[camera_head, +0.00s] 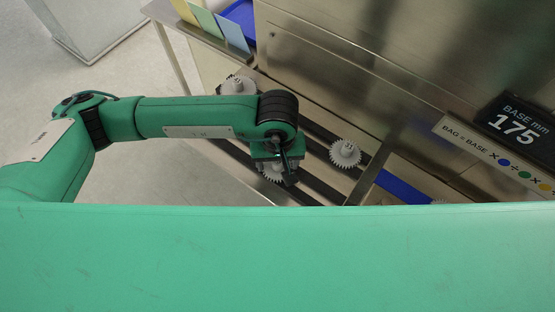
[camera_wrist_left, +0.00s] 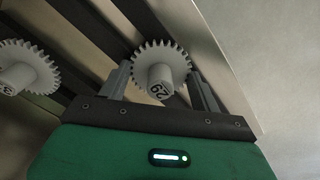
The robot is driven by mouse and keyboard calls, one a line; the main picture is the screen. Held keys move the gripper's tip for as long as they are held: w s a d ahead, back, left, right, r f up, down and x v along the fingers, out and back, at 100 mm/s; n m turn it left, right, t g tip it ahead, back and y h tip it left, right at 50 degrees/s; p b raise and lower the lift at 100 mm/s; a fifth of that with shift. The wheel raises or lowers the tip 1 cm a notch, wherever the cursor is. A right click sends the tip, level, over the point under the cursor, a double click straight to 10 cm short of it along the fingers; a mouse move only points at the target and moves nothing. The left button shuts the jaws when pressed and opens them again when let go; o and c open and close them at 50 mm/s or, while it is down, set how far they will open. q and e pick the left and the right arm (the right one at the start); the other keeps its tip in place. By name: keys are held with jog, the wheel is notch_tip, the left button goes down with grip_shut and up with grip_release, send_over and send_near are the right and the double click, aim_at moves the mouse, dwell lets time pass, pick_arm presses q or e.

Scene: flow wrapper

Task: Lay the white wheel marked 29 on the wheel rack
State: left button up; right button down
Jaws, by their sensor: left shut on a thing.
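My left gripper (camera_head: 277,172) points down over dark parallel rails (camera_head: 322,187) along the steel machine; I take these to be the wheel rack. It is shut on a white toothed wheel (camera_head: 270,174), mostly hidden under the wrist in the head view. In the left wrist view the wheel (camera_wrist_left: 160,66) sits between the two fingers (camera_wrist_left: 160,88), and its hub mark reads as an upside-down 29. I cannot tell whether it touches the rails. My right gripper is not in view.
A white wheel marked 33 (camera_head: 345,153) stands to the right of my gripper, and another wheel (camera_head: 238,86) stands at the upper left. A wheel also shows at the left of the wrist view (camera_wrist_left: 24,72). A display reading 175 (camera_head: 516,125) is at right. A blue tray (camera_head: 240,17) is at the back.

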pick_arm(q)
jog(key=shift+f+b, duration=0.1)
jog(key=shift+b, duration=0.2)
dwell(0.4)
jog(key=shift+s+f, duration=0.1)
dwell(0.6)
jog(key=o, duration=1.1)
jog(key=shift+a, duration=0.1)
